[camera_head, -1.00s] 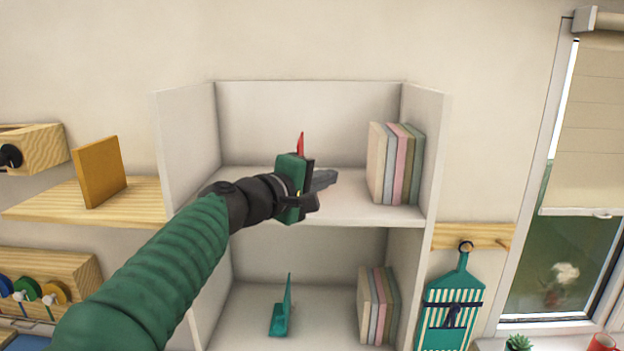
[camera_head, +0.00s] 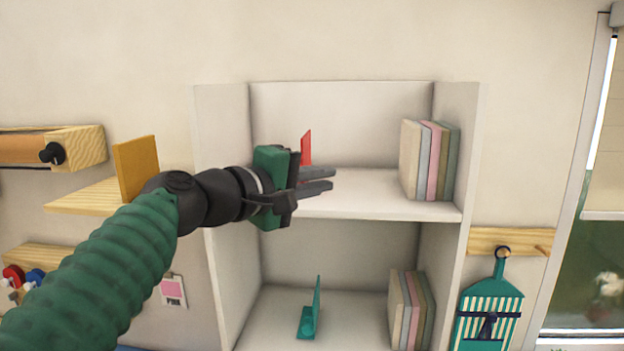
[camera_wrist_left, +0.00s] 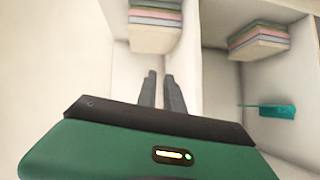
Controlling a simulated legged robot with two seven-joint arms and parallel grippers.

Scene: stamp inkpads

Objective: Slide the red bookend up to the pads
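The red bookend (camera_head: 306,148) stands upright on the upper shelf, left of the pads with a wide gap between. Its lower part is hidden behind my left gripper in the head view. The pads (camera_head: 430,160) stand in a row at the right end of that shelf and also show in the left wrist view (camera_wrist_left: 155,27). My left gripper (camera_head: 333,179) is in front of the bookend, its fingers pointing right toward the pads. The fingers are slightly apart, with nothing visible between them in the left wrist view (camera_wrist_left: 160,76). I cannot tell whether it touches the bookend.
The white cabinet's right wall (camera_head: 453,150) is beside the pads. The shelf (camera_head: 375,190) is clear between fingers and pads. A teal bookend (camera_head: 309,315) and more pads (camera_head: 408,310) stand on the lower shelf. An orange panel (camera_head: 137,168) stands left of the cabinet.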

